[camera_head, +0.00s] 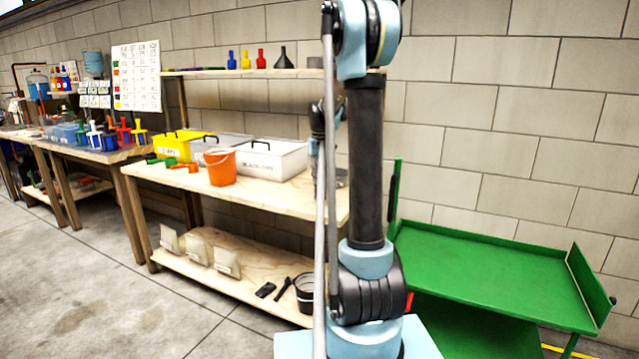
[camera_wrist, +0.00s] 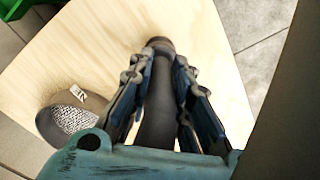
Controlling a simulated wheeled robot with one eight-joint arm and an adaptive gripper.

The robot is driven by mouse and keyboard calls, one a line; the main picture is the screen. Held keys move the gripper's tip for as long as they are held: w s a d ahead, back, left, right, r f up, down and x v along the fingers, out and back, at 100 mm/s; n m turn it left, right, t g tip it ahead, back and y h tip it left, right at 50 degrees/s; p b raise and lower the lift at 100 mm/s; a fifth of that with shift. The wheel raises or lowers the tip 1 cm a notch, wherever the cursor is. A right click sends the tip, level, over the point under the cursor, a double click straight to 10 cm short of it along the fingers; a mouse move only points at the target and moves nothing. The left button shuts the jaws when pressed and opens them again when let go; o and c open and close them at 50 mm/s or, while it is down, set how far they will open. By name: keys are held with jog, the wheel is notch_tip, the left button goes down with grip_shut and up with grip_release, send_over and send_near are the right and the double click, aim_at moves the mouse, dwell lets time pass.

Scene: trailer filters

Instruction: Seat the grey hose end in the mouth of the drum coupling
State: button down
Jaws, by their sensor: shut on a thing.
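In the wrist view my gripper (camera_wrist: 161,60) has its two fingers on either side of a dark grey, tube-like piece, which I take to be the hose end (camera_wrist: 157,108). It is gripped between the fingers. Its round tip reaches a little past the fingertips, over a pale wooden tabletop. The height above the wood cannot be told. In the head view my arm's own links hide the gripper and the hose end. I cannot make out the drum coupling or its mouth in either view.
A grey round container with a mesh-like inside and a white tag (camera_wrist: 72,118) is left of my gripper. On the workbench (camera_head: 310,197) stand an orange bucket (camera_head: 221,168) and a white bin (camera_head: 272,160). A green cart (camera_head: 500,270) stands at right.

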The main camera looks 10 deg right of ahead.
jog(key=shift+f, duration=0.7)
jog(key=c, duration=1.5)
grip_release()
